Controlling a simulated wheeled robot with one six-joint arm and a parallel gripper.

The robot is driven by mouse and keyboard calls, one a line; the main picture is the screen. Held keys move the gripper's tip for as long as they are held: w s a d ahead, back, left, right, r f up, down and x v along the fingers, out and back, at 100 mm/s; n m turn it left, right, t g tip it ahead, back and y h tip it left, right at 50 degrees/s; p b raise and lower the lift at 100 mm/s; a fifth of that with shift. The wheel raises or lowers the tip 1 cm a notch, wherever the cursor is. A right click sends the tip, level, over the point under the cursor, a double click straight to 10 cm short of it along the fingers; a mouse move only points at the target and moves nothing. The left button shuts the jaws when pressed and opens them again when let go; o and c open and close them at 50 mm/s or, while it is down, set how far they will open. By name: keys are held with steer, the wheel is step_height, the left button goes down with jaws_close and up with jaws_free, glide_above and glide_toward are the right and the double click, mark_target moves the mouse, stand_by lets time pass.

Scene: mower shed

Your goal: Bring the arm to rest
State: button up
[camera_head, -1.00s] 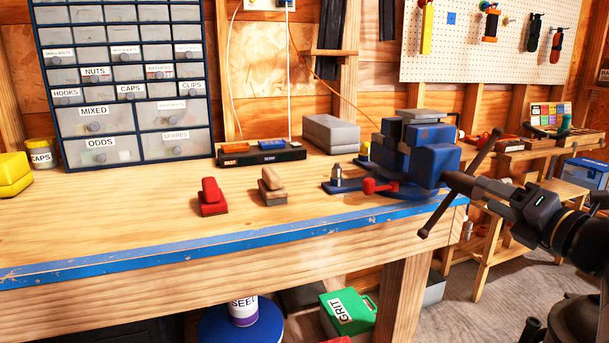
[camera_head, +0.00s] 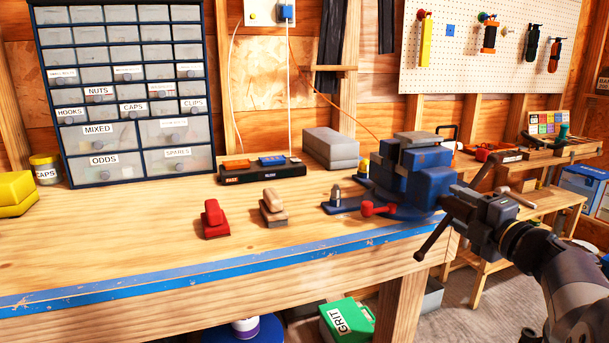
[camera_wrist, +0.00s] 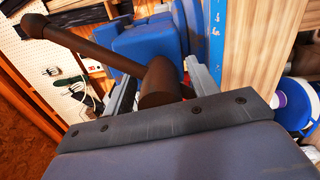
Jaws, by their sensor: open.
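My gripper (camera_head: 468,211) is at the front of the blue bench vise (camera_head: 428,186), at the right end of the workbench. In the wrist view its grey fingers (camera_wrist: 162,86) are apart, with the vise's dark round screw end (camera_wrist: 160,82) between them. I cannot tell whether either finger touches it. The dark vise handle (camera_wrist: 95,48) slants to the upper left and ends in a knob. The blue vise body (camera_wrist: 150,42) is just beyond. In the head view, my wrist partly hides the screw and handle.
A red block (camera_head: 214,219) and a tan-topped block (camera_head: 273,208) stand on the workbench (camera_head: 120,240). A drawer cabinet (camera_head: 62,100) is at the back left. A second bench (camera_head: 540,158) stands at right. The front middle of the workbench is clear.

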steer(key=shift+m+p, duration=0.8)
steer(key=shift+m, duration=0.4)
steer(key=shift+f, duration=0.15)
